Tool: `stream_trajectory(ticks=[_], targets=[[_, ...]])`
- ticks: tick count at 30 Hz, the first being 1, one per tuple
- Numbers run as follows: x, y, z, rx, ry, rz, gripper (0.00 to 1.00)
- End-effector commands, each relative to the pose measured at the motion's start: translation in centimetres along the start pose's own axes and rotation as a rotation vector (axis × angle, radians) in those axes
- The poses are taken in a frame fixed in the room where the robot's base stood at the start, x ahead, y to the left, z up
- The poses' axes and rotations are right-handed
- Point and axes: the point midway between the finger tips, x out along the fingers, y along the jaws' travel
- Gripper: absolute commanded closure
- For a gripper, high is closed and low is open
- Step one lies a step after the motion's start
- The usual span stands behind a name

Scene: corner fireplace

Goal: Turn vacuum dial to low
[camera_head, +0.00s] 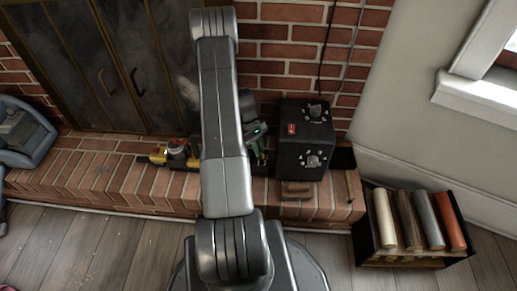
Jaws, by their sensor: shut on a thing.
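A black box (304,150) stands on the brick hearth right of my arm. It has one dial (315,110) on its upper face and another dial (313,160) on its front, each with pale marks around it. A red switch (291,129) sits left of the upper dial. The dial settings are too small to read, and I cannot tell which one is the vacuum dial. My arm rises through the middle of the view and hides much of what lies behind it. I cannot make out my gripper. No finger shows touching either dial.
A green and dark object (256,133), unclear, shows between my arm and the box. A yellow tool (158,154) lies on the hearth (90,170) left of my arm. A blue-grey machine (22,128) is at the left edge. A black rack (420,260) of coloured rolls stands at right.

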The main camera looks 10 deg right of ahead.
Motion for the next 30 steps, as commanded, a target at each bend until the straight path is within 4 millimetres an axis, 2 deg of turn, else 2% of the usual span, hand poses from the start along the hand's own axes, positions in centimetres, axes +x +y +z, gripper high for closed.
stream_trajectory(ticks=[4,5,8,16,20,23,30], targets=[[-0.1,0.0,0.0,-0.001,0.001,0.001,1.00],[-0.1,0.0,0.0,-0.001,0.001,0.001,0.85],[0.0,0.0,0.0,-0.001,0.001,0.001,0.67],[-0.1,0.0,0.0,-0.001,0.001,0.001,0.67],[-1.0,0.0,0.0,-0.001,0.002,0.002,0.67],[-2.7,0.1,0.1,0.000,0.003,0.002,0.67],[-8.4,0.0,0.1,-0.002,0.003,0.003,0.67]])
